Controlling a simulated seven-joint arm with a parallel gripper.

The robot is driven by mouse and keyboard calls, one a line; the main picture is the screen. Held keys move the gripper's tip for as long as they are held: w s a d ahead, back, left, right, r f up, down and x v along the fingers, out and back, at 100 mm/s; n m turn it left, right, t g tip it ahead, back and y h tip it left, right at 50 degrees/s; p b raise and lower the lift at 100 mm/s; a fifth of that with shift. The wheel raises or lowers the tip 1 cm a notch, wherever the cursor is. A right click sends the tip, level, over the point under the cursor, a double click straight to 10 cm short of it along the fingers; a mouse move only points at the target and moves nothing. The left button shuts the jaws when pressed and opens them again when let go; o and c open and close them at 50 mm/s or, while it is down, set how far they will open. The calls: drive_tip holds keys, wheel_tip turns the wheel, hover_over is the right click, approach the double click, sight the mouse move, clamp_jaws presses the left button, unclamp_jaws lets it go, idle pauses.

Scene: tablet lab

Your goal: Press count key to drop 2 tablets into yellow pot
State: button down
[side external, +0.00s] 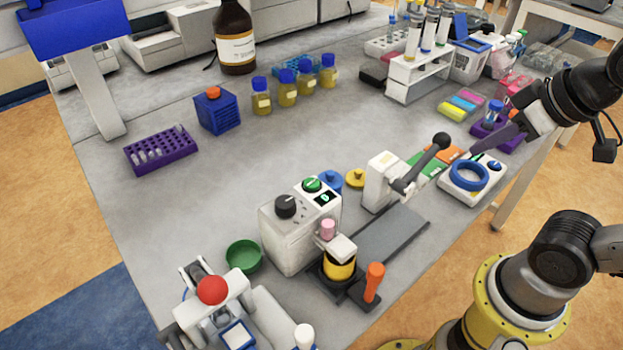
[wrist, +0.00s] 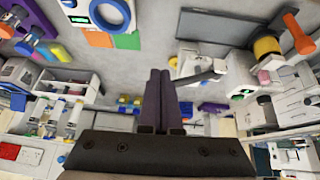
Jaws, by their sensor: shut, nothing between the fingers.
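The white tablet counter (side external: 287,238) stands at the front middle of the bench, with a green key (side external: 312,185), a black knob (side external: 286,206) and a small display on top. The yellow pot (side external: 339,266) stands upright below the counter's white spout; its inside is hidden. In the wrist view, the yellow pot (wrist: 266,46) and the counter's green key (wrist: 263,100) show at the right. My gripper (side external: 484,148) is shut and empty, high at the right and well away from the counter. Its fingers (wrist: 158,73) lie together in the wrist view.
A white lever device (side external: 381,183) with a black handle stands between my gripper and the counter. A blue ring (side external: 468,175) on a white base is near my gripper. An orange post (side external: 374,283) stands beside the pot. A green bowl (side external: 243,257) is left of the counter.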

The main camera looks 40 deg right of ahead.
drive_tip(key=w+r, duration=0.1)
drive_tip(key=w, duration=0.1)
drive_tip(key=w+r+n+t, duration=0.1)
drive_tip(key=w+r, duration=0.1)
drive_tip(key=w, duration=0.1)
drive_tip(key=w+r+n, duration=0.1)
drive_tip(key=w+r, duration=0.1)
drive_tip(key=shift+w+a+r+t+h, duration=0.1)
drive_tip(key=shift+w+r+t+h, duration=0.1)
drive_tip(key=shift+w+t+h, duration=0.15)
drive_tip(key=w+a+r+n+t, duration=0.1)
drive_tip(key=w+a+r+n, duration=0.15)
drive_tip(key=w+a, duration=0.2)
drive_tip(key=n+y, duration=0.3)
drive_tip(key=n, duration=0.4)
hover_over(319, 185)
wheel_tip(319, 185, down, 2)
drive_tip(key=shift+f, duration=4.45)
drive_tip(key=shift+f, duration=0.15)
drive_tip(key=shift+f, duration=0.25)
